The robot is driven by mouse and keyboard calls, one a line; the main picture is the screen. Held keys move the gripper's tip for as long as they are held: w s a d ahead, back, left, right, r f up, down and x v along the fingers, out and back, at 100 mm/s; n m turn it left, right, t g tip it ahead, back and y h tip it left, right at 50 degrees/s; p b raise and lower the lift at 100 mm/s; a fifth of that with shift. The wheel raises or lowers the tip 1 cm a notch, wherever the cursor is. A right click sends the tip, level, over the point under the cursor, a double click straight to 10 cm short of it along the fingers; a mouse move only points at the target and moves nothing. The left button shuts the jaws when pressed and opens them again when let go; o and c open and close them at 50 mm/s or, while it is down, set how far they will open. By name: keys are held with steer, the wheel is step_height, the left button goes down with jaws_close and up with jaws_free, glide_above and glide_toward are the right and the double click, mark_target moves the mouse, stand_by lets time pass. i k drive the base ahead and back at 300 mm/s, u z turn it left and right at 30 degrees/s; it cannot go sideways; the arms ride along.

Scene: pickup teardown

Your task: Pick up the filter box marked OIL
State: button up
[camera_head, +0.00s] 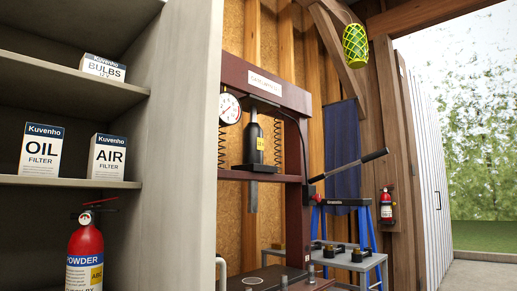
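The filter box marked OIL (41,151) is a white carton with a dark blue top band reading Kuvenho. It stands upright on the middle shelf (60,182) at the left of the head view. A similar box marked AIR (107,157) stands just to its right, with a small gap between them. My gripper is not in view.
A box marked BULBS (103,67) sits on the shelf above. A red fire extinguisher (85,255) stands below the OIL box's shelf. The shelf unit's side wall (180,140) bounds it on the right. Beyond stand a dark red press (297,190) and a grey stool (350,258).

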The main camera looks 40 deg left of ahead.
mark_target(41, 150)
steer(key=z, duration=0.15)
steer(key=i, duration=1.6)
steer(key=u, duration=3.7)
steer(key=k, duration=0.5)
steer(key=u, duration=1.45)
steer(key=i, duration=1.2)
steer(key=z, duration=0.45)
